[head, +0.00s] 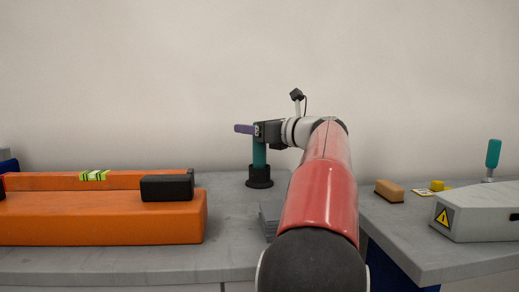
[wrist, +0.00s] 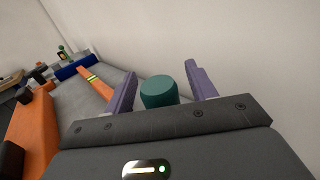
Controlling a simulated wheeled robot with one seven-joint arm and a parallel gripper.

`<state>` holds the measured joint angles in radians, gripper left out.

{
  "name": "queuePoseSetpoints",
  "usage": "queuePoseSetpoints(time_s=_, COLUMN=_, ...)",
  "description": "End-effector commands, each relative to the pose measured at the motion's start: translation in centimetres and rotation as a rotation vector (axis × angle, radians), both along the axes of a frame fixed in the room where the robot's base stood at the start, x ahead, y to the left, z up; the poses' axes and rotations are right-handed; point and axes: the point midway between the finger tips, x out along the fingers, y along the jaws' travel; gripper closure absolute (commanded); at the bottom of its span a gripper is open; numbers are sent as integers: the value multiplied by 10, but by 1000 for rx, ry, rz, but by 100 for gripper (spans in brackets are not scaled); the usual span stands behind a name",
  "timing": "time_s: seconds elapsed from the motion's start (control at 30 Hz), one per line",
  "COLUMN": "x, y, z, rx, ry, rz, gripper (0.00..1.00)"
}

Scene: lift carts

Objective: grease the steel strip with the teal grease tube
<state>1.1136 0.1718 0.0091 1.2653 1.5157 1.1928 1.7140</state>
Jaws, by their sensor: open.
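The teal grease tube (head: 259,155) stands upright in a round black holder (head: 259,180) on the left grey cart top. My gripper (head: 245,129) is at the tube's top end, with its purple fingers pointing left. In the wrist view the tube (wrist: 159,93) is between the two spread fingers of my gripper (wrist: 161,72), with gaps visible on both sides. I cannot pick out the steel strip for certain; a flat grey ribbed piece (head: 269,216) lies partly hidden behind my arm.
The right cart holds a tan block (head: 389,191), a yellow piece (head: 437,185), a grey warning-marked housing (head: 475,220) and a teal-handled lever (head: 493,153).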

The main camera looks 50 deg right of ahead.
Motion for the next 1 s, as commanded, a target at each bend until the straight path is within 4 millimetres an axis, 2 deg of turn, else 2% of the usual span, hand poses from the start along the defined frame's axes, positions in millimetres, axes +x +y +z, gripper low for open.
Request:
queuePoseSetpoints(time_s=0.13, x=0, y=0, z=0, rx=0, ry=0, rz=0, gripper=44)
queuePoseSetpoints(time_s=0.17, x=0, y=0, z=0, rx=0, ry=0, rz=0, gripper=46)
queuePoseSetpoints(time_s=0.57, x=0, y=0, z=0, rx=1, ry=0, rz=1, gripper=99)
queuePoseSetpoints(time_s=0.87, x=0, y=0, z=1, rx=0, ry=0, rz=1, gripper=100)
queuePoseSetpoints(time_s=1.0, x=0, y=0, z=16, rx=-2, ry=-1, rz=1, gripper=100)
